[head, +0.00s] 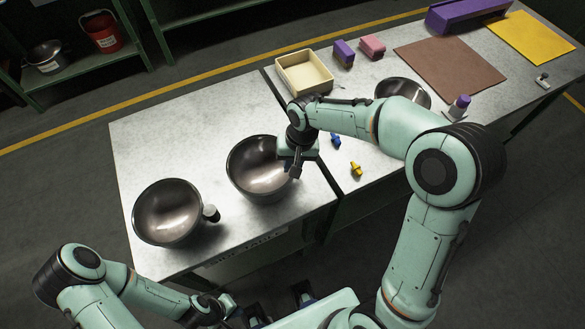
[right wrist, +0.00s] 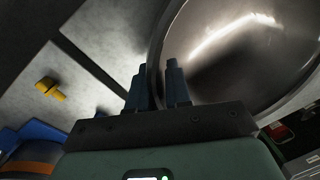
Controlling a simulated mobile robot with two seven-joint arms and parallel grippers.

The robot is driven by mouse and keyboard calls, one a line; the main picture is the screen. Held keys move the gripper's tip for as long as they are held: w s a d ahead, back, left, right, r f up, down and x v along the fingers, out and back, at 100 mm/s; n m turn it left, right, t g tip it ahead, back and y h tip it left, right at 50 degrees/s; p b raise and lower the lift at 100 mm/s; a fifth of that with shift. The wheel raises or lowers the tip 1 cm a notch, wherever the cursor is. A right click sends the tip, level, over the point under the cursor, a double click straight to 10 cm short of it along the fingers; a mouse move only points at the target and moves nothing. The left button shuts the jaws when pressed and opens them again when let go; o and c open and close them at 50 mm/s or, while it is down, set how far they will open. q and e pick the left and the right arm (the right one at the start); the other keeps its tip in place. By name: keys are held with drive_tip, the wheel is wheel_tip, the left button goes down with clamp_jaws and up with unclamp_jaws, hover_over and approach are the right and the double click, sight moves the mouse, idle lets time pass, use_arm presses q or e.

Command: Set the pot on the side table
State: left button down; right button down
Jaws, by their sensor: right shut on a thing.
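A round dark metal pot (head: 252,170) is at the right edge of the bare metal side table (head: 150,135). My right gripper (head: 293,168) is at its right rim. In the right wrist view the two fingers (right wrist: 158,85) are close together with the rim of the pot (right wrist: 225,65) between them, so it is shut on the pot. The pot looks upright; I cannot tell whether its base touches the table. A second similar pot (head: 167,210) sits on the same table to the left. My left gripper (head: 278,303) is open and empty, low in front of the table.
A longer table (head: 470,65) adjoins on the right, with a cream tray (head: 304,73), purple and pink blocks, a brown mat, another pot (head: 403,90) behind my arm, and small blue and yellow pieces (head: 356,168). The side table's back left is clear. Green shelves stand behind.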

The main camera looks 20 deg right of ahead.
drive_tip(key=shift+f, duration=1.35)
drive_tip(key=shift+f, duration=0.15)
drive_tip(key=c, duration=1.1)
unclamp_jaws()
drive_tip(key=shift+o, duration=0.2)
drive_tip(key=shift+r, duration=0.25)
wheel_tip(320, 180, up, 12)
drive_tip(key=d+p, duration=0.1)
drive_tip(key=shift+s+d+f, duration=0.2)
drive_tip(key=shift+s+d, duration=0.1)
drive_tip(key=shift+s, duration=0.05)
